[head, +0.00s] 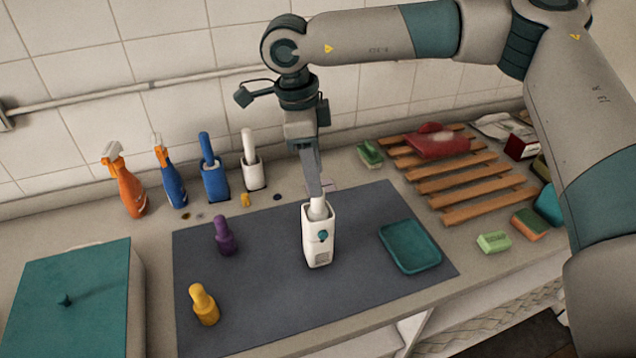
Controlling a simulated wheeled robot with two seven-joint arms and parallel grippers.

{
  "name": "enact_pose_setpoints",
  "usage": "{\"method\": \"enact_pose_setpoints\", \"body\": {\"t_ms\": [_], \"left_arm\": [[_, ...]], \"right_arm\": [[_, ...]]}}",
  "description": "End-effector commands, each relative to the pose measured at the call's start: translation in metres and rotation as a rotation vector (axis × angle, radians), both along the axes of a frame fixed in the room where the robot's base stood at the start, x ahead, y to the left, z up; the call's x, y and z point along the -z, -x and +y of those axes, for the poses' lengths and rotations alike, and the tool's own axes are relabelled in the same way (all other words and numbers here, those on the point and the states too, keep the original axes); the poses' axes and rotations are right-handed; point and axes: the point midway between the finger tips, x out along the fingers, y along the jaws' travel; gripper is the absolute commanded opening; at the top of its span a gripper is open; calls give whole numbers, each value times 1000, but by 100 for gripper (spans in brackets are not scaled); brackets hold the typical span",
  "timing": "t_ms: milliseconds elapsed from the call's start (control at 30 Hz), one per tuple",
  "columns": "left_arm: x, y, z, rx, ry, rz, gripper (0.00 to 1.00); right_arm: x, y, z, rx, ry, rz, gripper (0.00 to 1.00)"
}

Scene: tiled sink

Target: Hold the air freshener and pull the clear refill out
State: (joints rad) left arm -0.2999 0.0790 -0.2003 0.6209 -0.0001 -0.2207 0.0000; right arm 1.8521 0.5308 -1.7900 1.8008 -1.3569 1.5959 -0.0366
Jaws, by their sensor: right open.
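The white air freshener (318,240) stands upright on the dark grey mat, with a teal round mark and a small label on its front. The pale refill (317,208) sits in its top and sticks out a little. My right gripper (315,190) points down right above the refill and is open. My left gripper is not in view.
The mat (270,285) also bears a purple bottle (225,237), a yellow bottle (204,304) and a teal tray (410,247). Spray bottles and brush holders line the wall. A wooden rack (455,190) and sponges stand at right, a teal-lidded box (65,300) at left.

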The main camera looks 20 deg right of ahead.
Motion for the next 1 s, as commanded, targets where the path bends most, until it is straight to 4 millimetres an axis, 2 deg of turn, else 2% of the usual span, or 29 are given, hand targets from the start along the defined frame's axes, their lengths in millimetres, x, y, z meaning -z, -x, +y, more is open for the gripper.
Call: {"method": "enact_pose_setpoints", "body": {"t_ms": [33,200,400,767,800,967,1000], "left_arm": [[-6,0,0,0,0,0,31],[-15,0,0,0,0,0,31],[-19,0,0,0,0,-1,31],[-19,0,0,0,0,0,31],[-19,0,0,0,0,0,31],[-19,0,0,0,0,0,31],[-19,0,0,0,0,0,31]], "right_arm": [[6,1,-1,1,1,4,42],[29,2,-4,0,0,3,42],[45,2,-7,0,1,1,42],[49,2,-7,0,0,0,42],[49,2,-7,0,0,0,37],[49,2,-7,0,0,0,0],[49,2,-7,0,0,0,0]]}}
